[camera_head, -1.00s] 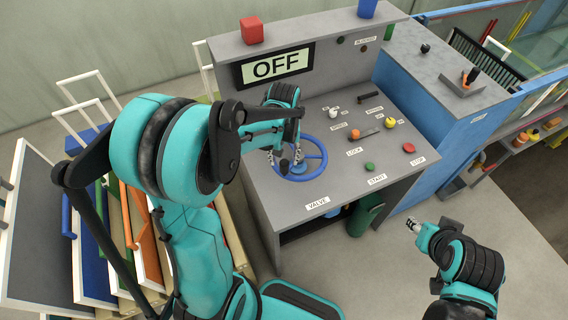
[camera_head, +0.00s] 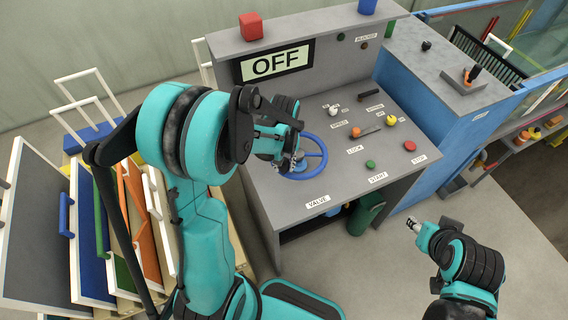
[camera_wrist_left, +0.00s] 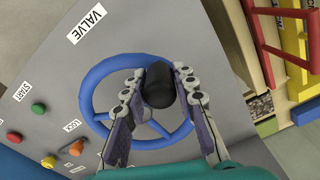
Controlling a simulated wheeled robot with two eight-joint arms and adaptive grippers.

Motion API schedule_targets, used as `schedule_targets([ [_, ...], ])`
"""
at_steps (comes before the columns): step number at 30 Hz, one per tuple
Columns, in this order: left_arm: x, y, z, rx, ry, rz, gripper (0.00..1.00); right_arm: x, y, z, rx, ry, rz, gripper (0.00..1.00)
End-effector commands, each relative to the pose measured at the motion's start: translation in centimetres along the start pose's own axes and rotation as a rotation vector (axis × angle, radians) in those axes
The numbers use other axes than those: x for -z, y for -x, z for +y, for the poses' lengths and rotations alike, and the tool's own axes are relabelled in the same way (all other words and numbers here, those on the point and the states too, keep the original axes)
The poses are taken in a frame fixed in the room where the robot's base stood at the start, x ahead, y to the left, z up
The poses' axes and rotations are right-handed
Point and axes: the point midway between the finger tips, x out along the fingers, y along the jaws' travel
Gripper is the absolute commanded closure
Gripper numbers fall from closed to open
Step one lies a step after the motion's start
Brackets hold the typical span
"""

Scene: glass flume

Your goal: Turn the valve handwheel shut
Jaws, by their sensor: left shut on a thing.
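The blue valve handwheel (camera_head: 324,157) lies flat on the grey console top, beside the VALVE label (camera_head: 317,201). In the left wrist view its blue rim (camera_wrist_left: 87,98) and spokes are in plain sight. A black knob (camera_wrist_left: 159,90) stands at the rim. My left gripper (camera_head: 289,165) is over the wheel's left side. In the left wrist view its two fingers (camera_wrist_left: 160,78) are on either side of the black knob, shut on it. My right gripper (camera_head: 413,226) is away from the console at lower right; its finger opening is too small to judge.
The console display (camera_head: 275,64) reads OFF. A green button (camera_head: 370,164), a red button (camera_head: 409,146) and a yellow knob (camera_head: 390,120) sit right of the wheel. A blue cabinet (camera_head: 440,120) adjoins the console. Framed panels (camera_head: 75,235) stand at left.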

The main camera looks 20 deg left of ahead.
Motion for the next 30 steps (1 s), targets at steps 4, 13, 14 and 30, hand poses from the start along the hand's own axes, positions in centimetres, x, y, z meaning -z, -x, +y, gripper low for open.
schedule_targets([
  [4,-0.1,0.0,0.1,0.0,0.011,-0.001,1.0,0.0,-0.1,0.0,0.0,0.0,0.0,0.6],
  [13,-0.7,-0.1,1.2,-0.001,0.135,-0.003,1.0,-0.4,-0.6,0.0,0.0,0.0,0.0,0.6],
  [14,-0.8,-0.1,1.4,-0.001,0.158,-0.003,1.0,-0.5,-0.7,0.0,0.0,0.0,0.0,0.6],
  [30,-1.7,-0.2,5.9,0.0,0.648,-0.004,1.0,-1.5,-2.1,0.0,0.0,0.0,0.0,0.6],
])
